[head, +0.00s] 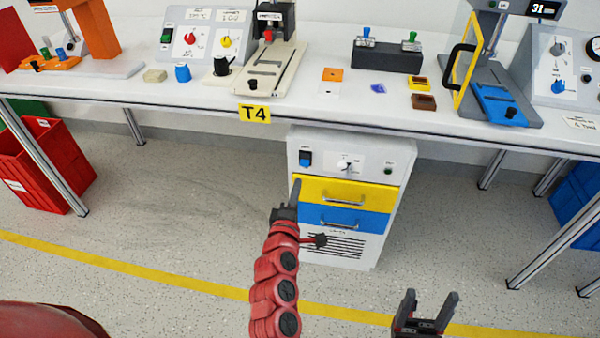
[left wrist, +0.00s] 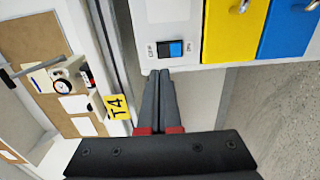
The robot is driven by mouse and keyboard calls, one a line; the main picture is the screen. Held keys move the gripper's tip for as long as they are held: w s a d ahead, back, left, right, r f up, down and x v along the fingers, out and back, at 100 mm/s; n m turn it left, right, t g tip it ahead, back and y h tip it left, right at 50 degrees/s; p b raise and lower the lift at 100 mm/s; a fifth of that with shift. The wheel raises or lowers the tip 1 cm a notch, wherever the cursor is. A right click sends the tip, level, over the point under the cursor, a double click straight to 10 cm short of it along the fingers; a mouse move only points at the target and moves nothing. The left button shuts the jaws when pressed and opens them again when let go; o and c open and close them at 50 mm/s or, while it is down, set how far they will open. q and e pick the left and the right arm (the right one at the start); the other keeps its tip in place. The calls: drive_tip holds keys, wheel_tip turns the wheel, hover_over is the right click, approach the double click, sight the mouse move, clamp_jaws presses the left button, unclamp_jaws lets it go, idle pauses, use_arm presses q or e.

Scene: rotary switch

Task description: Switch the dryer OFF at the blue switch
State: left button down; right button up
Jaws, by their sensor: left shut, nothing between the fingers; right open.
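The dryer appears to be the white cabinet (head: 402,160) under the table, with a yellow and a blue drawer. Its blue switch (head: 306,158) is at the upper left of the front panel. In the left wrist view the switch (left wrist: 170,49) has a blue part and a black part, with a small label on either side that I cannot read surely. My left gripper (head: 296,188) is shut and empty, in front of the cabinet; its fingertips (left wrist: 160,72) point at the switch, just short of it in the picture. Contact is not clear. My right gripper (head: 432,298) is open and empty at lower right.
A white dial (head: 344,165) and a small dark green button (head: 388,170) sit on the same panel, right of the switch. The table edge with the T4 label (head: 255,114) overhangs the cabinet. A red bin (head: 45,165) stands left. Floor around the cabinet is clear.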

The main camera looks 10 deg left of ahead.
use_arm(q)
drive_tip(key=shift+s+r, duration=0.15)
drive_tip(key=shift+s, duration=1.55)
